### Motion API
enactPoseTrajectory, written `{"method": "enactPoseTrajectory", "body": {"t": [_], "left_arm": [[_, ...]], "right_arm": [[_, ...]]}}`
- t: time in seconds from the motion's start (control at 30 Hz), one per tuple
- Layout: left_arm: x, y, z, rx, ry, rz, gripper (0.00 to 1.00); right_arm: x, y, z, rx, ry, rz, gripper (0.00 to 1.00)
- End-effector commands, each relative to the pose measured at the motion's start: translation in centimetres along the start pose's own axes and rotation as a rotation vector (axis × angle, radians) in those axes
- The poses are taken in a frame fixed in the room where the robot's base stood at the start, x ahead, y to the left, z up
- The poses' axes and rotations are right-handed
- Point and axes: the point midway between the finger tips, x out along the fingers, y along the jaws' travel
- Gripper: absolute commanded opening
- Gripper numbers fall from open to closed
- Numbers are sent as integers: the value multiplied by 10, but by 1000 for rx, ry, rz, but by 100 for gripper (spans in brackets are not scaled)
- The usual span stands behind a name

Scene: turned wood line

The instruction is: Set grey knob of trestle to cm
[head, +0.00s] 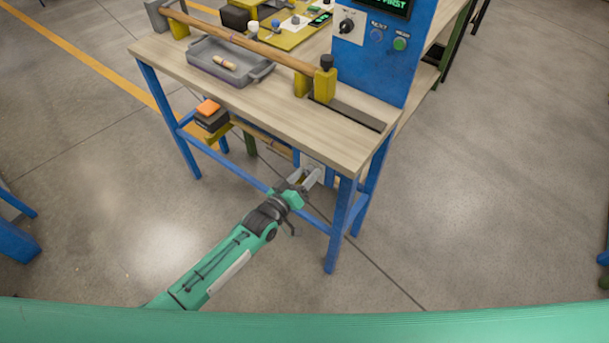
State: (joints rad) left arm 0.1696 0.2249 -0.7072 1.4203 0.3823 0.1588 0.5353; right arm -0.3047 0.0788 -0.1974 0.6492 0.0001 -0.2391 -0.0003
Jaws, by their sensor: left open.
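A yellow plate (284,38) with small knobs and a green-lit display (320,19) lies at the back of the wooden table, partly cut off by the top edge. A pale knob (295,20) and a blue one (276,24) show on it. They are too small to read any mark, and I cannot tell which is the grey knob or where it points. My left gripper (306,178) is open, low in front of the table, below the tabletop and near its front right leg. It is well away from the yellow plate. My right gripper is out of view.
A wooden rod (240,40) rests on yellow supports across the table. A grey tray (213,67) holds a small turned piece (225,63). A blue panel (378,60) with a black knob and buttons stands at right.

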Motion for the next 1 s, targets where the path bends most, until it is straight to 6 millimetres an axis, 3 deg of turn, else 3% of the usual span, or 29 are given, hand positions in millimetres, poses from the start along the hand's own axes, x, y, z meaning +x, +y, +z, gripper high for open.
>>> {"method": "enactPoseTrajectory", "body": {"t": [0.23,0.7,1.0], "left_arm": [[-22,-1,1,0,0,-1,54],[-119,-1,2,-1,-2,-2,54],[-138,0,0,-1,-1,-1,54]], "right_arm": [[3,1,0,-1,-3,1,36],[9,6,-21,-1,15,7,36],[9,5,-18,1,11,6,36]]}}
